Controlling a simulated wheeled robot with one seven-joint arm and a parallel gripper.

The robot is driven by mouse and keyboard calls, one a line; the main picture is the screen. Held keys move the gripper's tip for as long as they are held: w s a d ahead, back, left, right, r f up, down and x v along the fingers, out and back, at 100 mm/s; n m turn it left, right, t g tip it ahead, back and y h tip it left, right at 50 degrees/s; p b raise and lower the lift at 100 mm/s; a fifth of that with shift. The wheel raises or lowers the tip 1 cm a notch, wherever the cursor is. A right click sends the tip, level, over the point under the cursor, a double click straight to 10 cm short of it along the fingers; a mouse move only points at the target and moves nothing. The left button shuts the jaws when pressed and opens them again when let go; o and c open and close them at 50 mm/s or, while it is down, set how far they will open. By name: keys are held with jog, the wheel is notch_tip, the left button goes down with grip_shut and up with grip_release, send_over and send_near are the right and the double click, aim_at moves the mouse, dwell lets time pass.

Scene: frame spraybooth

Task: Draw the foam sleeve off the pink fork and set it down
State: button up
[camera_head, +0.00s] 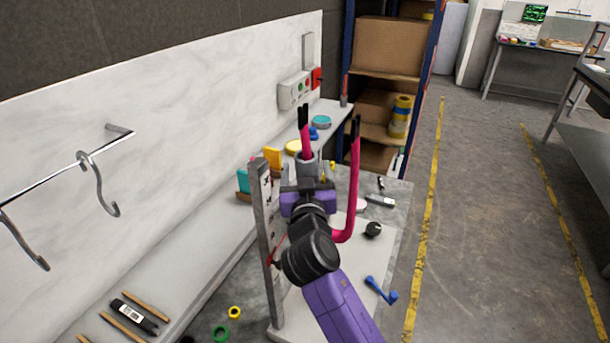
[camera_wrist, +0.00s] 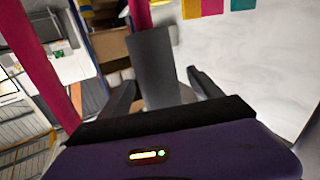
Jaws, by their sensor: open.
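The pink fork (camera_head: 351,190) stands upright with two legs whose tips are black. Its right leg is bare and curves in at the bottom. The grey foam sleeve (camera_head: 307,166) is around the left leg, with pink showing above it. In the wrist view the sleeve (camera_wrist: 154,62) stands between the two fingers of my gripper (camera_wrist: 163,88), and the bare leg (camera_wrist: 42,62) is at the left. My gripper (camera_head: 308,184) is open at the sleeve; I cannot tell whether the fingers touch it. My arm hides the fork's lower left part.
A grey upright post with markings (camera_head: 267,235) stands just left of my arm. A black ball (camera_head: 373,229) and a blue tool (camera_head: 380,290) lie on the right of the bench. Hooks (camera_head: 98,185) hang from a wall rail at left. Colored blocks (camera_head: 272,158) stand behind the post.

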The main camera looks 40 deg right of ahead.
aim_at(301, 139)
jog(key=shift+p+x, duration=0.45)
jog(key=shift+x, duration=1.45)
jog(key=shift+c, duration=0.4)
jog(key=c, duration=1.5)
jog(key=shift+s+a+r+p, duration=0.1)
jog(key=shift+a+r+p, duration=0.15)
jog(key=shift+r+p, duration=0.55)
jog(key=shift+a+r+p, duration=0.2)
jog(key=shift+r+p, duration=0.1)
jog(key=shift+r, duration=1)
jog(key=shift+r, duration=0.15)
jog(key=shift+a+r+p, duration=0.3)
jog(key=shift+r+p, duration=0.25)
jog(key=shift+r, duration=0.4)
jog(key=shift+a+r+p, duration=0.3)
jog(key=shift+r+p, duration=0.25)
jog(key=shift+r, duration=0.45)
jog(key=shift+s+r, duration=0.1)
jog(key=shift+r, duration=0.05)
